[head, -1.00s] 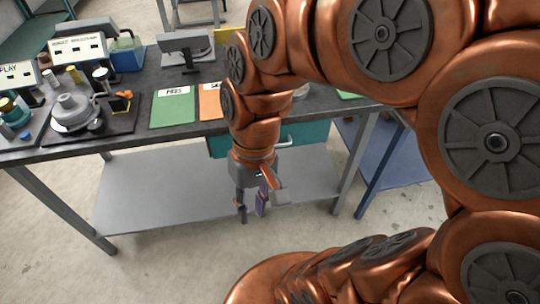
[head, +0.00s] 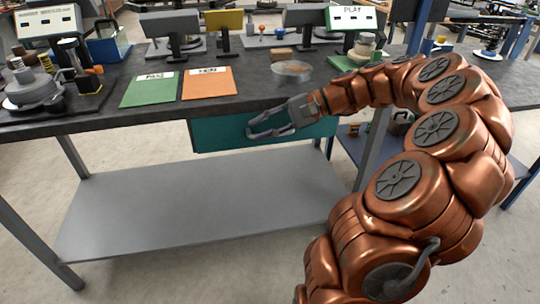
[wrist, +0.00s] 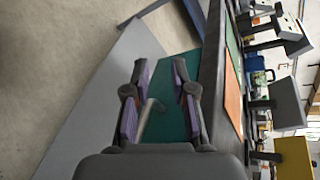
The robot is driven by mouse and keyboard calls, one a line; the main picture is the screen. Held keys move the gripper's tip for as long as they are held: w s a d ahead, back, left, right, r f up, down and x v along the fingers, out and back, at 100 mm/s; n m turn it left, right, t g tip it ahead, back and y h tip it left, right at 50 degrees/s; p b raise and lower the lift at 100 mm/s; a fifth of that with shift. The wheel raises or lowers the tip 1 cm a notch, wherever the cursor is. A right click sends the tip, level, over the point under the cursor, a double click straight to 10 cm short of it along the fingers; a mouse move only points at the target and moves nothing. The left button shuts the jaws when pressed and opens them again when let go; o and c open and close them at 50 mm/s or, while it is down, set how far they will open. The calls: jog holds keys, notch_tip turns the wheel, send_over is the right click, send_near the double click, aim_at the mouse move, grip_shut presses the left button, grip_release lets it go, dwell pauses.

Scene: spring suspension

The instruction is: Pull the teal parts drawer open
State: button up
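The teal drawer (head: 215,136) hangs under the dark workbench top; its front looks flush, with no opened gap visible. It also fills the middle of the wrist view (wrist: 172,122). My gripper (head: 251,127) is in front of the drawer, its fingers spread. In the wrist view my gripper (wrist: 160,69) is open, with purple pads on both fingers. The grey drawer handle (wrist: 151,112) shows between the fingers, nearer the left one; I cannot tell whether it touches. In the head view the gripper partly hides the drawer front and handle.
The workbench top (head: 120,113) carries a green folder (head: 150,89), an orange folder (head: 209,83) and a clear dish (head: 291,70). A grey lower shelf (head: 190,205) spans below the drawer. Table legs stand at both sides. Floor in front is clear.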

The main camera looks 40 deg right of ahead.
aim_at(298, 131)
jog(key=d+f+m+t+b, duration=0.3)
jog(key=d+f+t+b, duration=0.15)
jog(key=d, duration=0.65)
jog(key=shift+g, duration=0.35)
jog(key=shift+f+b+x, duration=0.15)
jog(key=shift+f+x, duration=0.05)
jog(key=shift+x, duration=1.1)
jog(key=shift+f+b+x, duration=0.1)
jog(key=shift+f+x, duration=0.05)
jog(key=shift+x, duration=1.1)
jog(key=shift+f+b+x, duration=0.15)
jog(key=shift+f+x, duration=0.05)
jog(key=shift+x, duration=1.1)
jog(key=shift+s, duration=0.15)
grip_shut()
